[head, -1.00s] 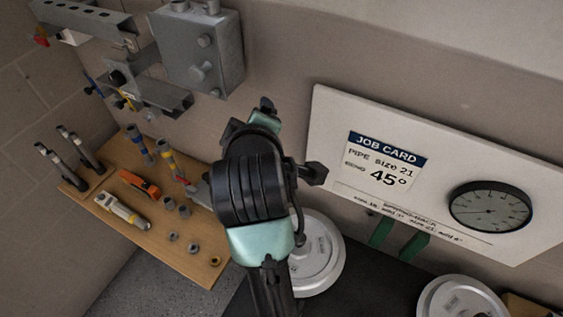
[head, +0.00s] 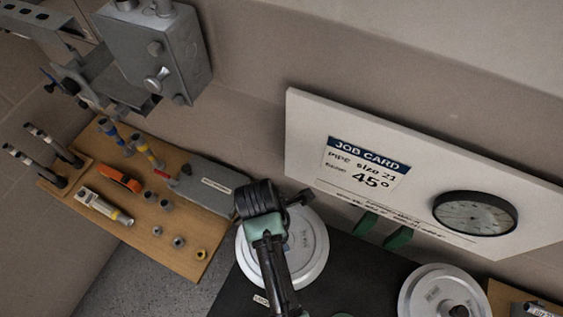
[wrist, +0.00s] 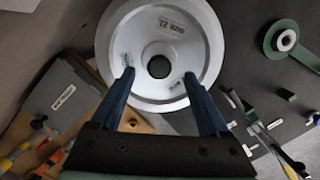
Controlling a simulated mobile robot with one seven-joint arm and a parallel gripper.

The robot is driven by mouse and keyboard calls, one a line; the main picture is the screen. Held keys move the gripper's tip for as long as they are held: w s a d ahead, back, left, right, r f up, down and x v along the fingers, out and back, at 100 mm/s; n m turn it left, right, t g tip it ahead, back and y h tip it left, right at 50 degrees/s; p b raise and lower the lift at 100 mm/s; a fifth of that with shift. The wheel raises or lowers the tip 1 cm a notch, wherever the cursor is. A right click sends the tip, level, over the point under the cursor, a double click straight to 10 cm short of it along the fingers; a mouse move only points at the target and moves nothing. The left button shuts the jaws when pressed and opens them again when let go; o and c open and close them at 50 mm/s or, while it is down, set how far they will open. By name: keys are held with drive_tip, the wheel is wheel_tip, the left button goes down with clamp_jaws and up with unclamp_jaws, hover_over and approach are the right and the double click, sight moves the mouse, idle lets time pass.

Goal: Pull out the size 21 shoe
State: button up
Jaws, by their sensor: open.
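A pale round shoe (wrist: 205,65) with a central hole fills the upper middle of the wrist view. Its label is upside down and reads "size 2" with an unclear last digit. It also shows in the head view (head: 312,243), partly hidden behind my arm. My gripper (wrist: 159,76) is open and empty; its two blue fingers show over the near half of the disc, one either side of the hole. I cannot tell whether they touch it. A second pale disc (head: 415,292) with a dark centre is at the lower right; its label is unreadable here.
A job card (head: 365,165) on a white board reads pipe size 21, 45°. A dial (head: 475,213) sits beside it. Green blocks (head: 398,238) stand below. A wooden tool board (head: 135,225) and a grey case (head: 195,185) lie left. A green ringed part (wrist: 283,40) is right of the disc.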

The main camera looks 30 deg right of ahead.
drive_tip(key=shift+d+f, duration=0.25)
drive_tip(key=shift+f, duration=1.15)
drive_tip(key=shift+d+f, duration=0.2)
drive_tip(key=shift+f, duration=1.15)
clamp_jaws()
drive_tip(key=shift+r, duration=0.1)
